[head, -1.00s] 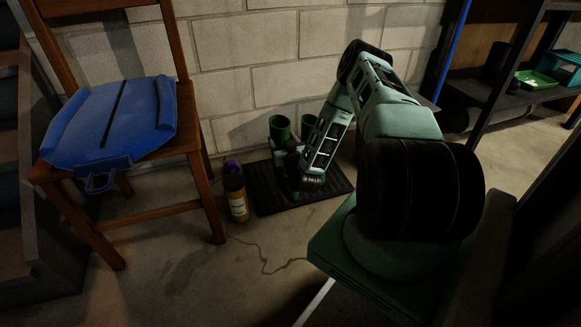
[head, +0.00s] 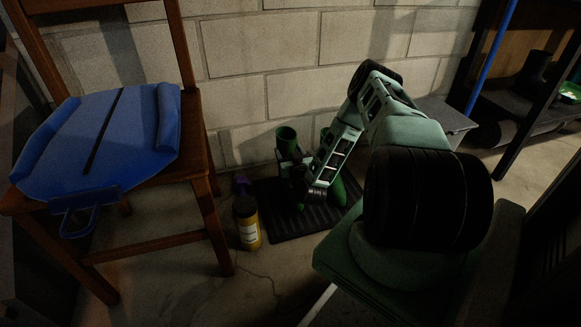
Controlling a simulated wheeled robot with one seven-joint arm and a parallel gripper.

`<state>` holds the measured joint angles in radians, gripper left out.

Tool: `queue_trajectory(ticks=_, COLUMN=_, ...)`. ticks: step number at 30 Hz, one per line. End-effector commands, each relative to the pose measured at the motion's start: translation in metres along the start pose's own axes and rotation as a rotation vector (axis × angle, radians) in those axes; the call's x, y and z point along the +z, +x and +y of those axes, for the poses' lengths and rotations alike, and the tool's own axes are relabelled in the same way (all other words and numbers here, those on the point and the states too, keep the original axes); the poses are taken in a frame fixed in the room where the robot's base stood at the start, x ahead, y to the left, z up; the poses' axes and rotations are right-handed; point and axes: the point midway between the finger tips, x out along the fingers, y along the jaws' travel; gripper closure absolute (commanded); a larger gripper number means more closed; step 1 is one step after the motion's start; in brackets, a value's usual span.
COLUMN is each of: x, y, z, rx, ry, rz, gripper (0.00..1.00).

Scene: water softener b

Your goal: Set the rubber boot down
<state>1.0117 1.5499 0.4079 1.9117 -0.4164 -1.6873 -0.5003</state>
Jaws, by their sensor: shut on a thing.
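A green rubber boot (head: 287,137) stands upright at the black ribbed mat (head: 290,224) by the wall, seen in the head view. My gripper (head: 293,162) is at this boot's shaft and shut on it. My wrist and forearm hide much of the boot, so I cannot tell whether its sole touches the mat. A second green boot (head: 340,190) is just to the right, partly behind my arm, with its foot on the mat.
A yellow bottle (head: 248,228) with a dark top stands left of the mat, with a small purple thing (head: 242,183) behind it. A wooden chair (head: 205,165) holding a blue bag (head: 100,145) is on the left. Dark shelving (head: 535,115) stands at the right.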

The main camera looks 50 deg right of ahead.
Motion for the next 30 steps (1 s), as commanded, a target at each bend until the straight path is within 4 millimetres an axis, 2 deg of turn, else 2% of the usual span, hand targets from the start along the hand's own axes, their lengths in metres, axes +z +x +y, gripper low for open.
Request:
queue_trajectory(ticks=7, x=0.034, y=0.000, z=0.000, rx=0.001, ry=0.000, rz=0.002, gripper=0.86)
queue_trajectory(ticks=19, x=0.036, y=0.000, z=0.000, rx=0.000, ry=-0.001, rz=0.002, gripper=0.86)
queue_trajectory(ticks=20, x=0.036, y=0.000, z=0.000, rx=0.000, ry=-0.001, rz=0.000, gripper=0.29)
queue_trajectory(ticks=21, x=0.036, y=0.000, z=0.000, rx=0.000, ry=-0.001, rz=0.000, gripper=0.18)
queue_trajectory(ticks=22, x=0.036, y=0.000, z=0.000, rx=0.000, ry=-0.001, rz=0.000, gripper=0.15)
queue_trajectory(ticks=30, x=0.035, y=0.000, z=0.000, rx=0.000, ry=0.000, rz=0.000, gripper=0.15)
